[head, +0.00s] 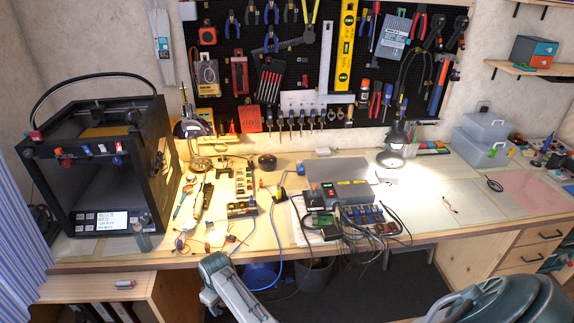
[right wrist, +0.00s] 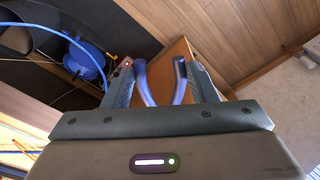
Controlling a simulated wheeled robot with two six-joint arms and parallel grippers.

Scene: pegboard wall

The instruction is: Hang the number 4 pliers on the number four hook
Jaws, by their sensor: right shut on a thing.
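My right gripper (right wrist: 162,78) is shut on blue-handled pliers (right wrist: 144,86) in the right wrist view. The two curved blue handles show between its fingers; the rest of the pliers is hidden, and no number on them is readable. The black pegboard (head: 335,72) is on the wall at the back in the head view. Several blue-handled pliers (head: 251,13) hang along its top left. Hook numbers are too small to read, so I cannot tell which hook is number four. The pliers in my grip do not show in the head view. My left gripper is not in view.
A cluttered workbench (head: 440,215) stands below the pegboard. A 3D printer (head: 100,170) is at its left, a desk lamp (head: 395,150) near the back, and wired electronics (head: 362,215) near the front middle.

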